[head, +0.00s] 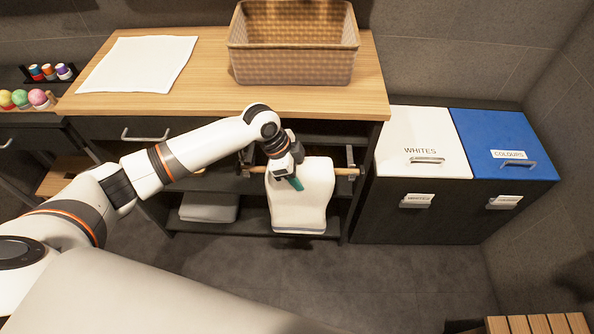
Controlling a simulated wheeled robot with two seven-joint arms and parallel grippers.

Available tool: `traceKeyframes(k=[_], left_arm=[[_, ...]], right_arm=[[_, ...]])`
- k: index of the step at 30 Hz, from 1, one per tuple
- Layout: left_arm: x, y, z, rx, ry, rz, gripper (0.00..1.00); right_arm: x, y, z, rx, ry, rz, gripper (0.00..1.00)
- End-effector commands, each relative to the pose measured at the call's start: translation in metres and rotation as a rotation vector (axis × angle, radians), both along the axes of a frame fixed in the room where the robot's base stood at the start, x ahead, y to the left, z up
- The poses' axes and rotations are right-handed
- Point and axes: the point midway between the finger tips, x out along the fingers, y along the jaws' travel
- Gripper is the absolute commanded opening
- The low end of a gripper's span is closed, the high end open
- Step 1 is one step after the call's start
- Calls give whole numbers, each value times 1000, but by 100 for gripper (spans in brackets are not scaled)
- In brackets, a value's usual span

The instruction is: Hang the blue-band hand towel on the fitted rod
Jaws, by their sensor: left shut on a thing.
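The white hand towel (302,210) drapes at the wooden rod (347,172) on the front of the vanity. It hangs down in front of the lower shelf, with a thin darker line near its lower edge; a blue colour in it is hard to make out. The rod shows on both sides of the towel, and the towel hides its middle. My left gripper (294,183) is shut on the towel at its upper left part, in front of the rod. Whether the towel's back part hangs behind the rod is hidden. My right gripper is not in view.
A wicker basket (293,66) and a flat white cloth (137,63) are on the wooden counter (210,100). A folded grey item (209,207) lies on the lower shelf. White (420,140) and blue (503,143) laundry bins stand at right. Floor in front is clear.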

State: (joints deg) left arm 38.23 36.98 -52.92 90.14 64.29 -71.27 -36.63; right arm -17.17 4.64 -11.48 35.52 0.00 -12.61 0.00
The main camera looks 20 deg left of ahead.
Motion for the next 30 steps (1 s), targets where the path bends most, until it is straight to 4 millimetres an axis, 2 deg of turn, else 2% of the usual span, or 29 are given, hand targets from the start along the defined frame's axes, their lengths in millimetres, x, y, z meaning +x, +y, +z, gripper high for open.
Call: traceKeyframes(k=[2,3,6,7,14,18,23,30], left_arm=[[0,0,0,-1,0,0,6],[0,0,0,-1,0,0,58],[0,0,0,-1,0,0,74],[0,0,0,-1,0,0,77],[0,0,0,1,0,0,77],[0,3,7,1,-1,0,77],[-3,13,32,1,-2,1,77],[-8,32,80,1,-3,1,77]], right_arm=[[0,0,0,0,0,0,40],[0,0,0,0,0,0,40],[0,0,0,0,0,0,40],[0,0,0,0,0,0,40],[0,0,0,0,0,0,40],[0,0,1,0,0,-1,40],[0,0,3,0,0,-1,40],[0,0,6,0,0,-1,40]])
